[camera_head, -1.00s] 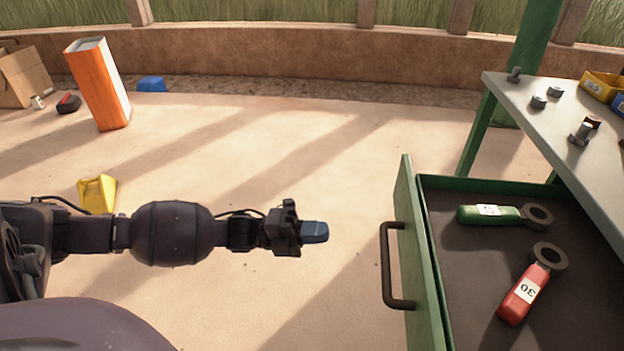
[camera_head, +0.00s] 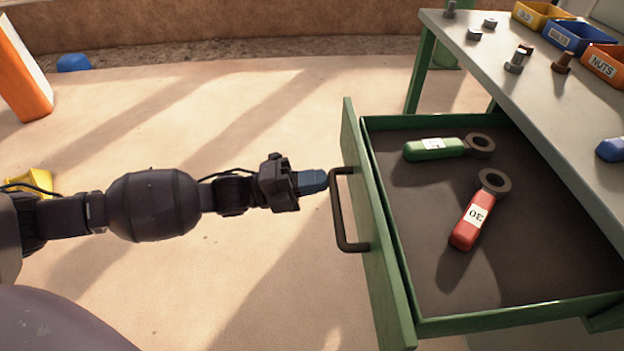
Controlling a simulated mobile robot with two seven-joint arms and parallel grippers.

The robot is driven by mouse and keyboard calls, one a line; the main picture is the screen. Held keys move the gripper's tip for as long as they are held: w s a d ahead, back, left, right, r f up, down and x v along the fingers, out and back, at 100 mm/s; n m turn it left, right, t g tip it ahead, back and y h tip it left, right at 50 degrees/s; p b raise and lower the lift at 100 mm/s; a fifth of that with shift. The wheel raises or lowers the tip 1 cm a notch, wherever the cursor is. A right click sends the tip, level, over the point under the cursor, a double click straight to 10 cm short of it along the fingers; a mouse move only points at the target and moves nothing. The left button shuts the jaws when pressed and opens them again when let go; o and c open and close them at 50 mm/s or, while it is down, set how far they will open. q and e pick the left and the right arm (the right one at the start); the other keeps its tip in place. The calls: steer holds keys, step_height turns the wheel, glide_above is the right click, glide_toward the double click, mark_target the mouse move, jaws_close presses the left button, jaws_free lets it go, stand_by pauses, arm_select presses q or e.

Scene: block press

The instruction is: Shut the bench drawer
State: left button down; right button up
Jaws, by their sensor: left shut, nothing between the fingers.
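The green bench drawer (camera_head: 370,262) stands pulled out from under the grey bench top (camera_head: 505,75). A dark bar handle (camera_head: 342,224) is on its front, facing left. Inside lie a green-handled wrench (camera_head: 435,149) and a red-handled wrench (camera_head: 472,226). My left gripper (camera_head: 314,182) is shut and empty, its blue fingertips just left of the handle's upper end and pointing at it. I cannot tell whether they touch. My right gripper is not in view.
On the bench top are several bolts and nuts, a yellow bin (camera_head: 541,14), a blue bin (camera_head: 577,37) and an orange bin (camera_head: 606,64). An orange and white box (camera_head: 22,75) and a yellow object (camera_head: 30,183) stand at left.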

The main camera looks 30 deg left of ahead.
mark_target(481, 170)
arm_select(q)
steer(key=f+x, duration=0.2)
steer(key=x, duration=0.8)
steer(key=f+b+x, duration=0.1)
steer(key=f+x, duration=0.1)
steer(key=x, duration=0.8)
steer(key=d+f+x, duration=0.1)
steer(key=f+x, duration=0.1)
steer(key=x, duration=0.8)
steer(key=shift+w+d, duration=0.2)
steer(key=shift+w, duration=0.35)
steer(key=shift+w+d+r, duration=0.1)
steer(key=shift+w+d, duration=0.1)
steer(key=shift+d, duration=0.1)
steer(key=shift+r, duration=0.15)
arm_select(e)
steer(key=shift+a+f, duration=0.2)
arm_select(q)
steer(key=shift+w+r, duration=0.1)
steer(key=shift+r, duration=0.1)
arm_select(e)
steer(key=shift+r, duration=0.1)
